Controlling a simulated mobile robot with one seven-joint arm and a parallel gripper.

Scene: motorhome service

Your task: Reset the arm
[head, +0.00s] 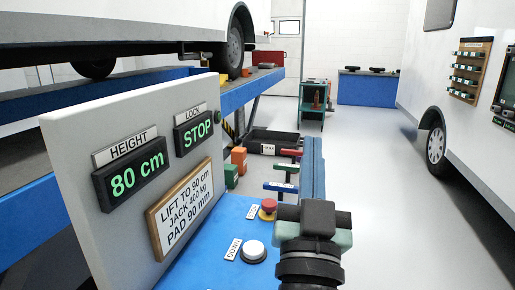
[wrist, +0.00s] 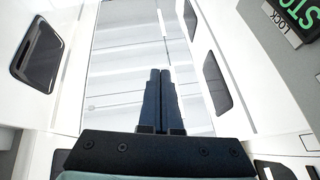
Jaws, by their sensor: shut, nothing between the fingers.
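My gripper (head: 313,140) stands at the lower middle of the head view, to the right of the control panel, with its fingers pointing up. In the wrist view the two dark fingers (wrist: 160,74) lie side by side, touching, with nothing between them. The wrist view looks up past the fingers at a pale ceiling. Nothing is held.
The grey panel (head: 72,150) reads 80 cm and STOP. A red button (head: 268,206) and a white button (head: 253,251) sit on the blue console, close left of my arm. A vehicle stands raised at left, another (head: 470,125) at right. The floor (head: 375,170) between is clear.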

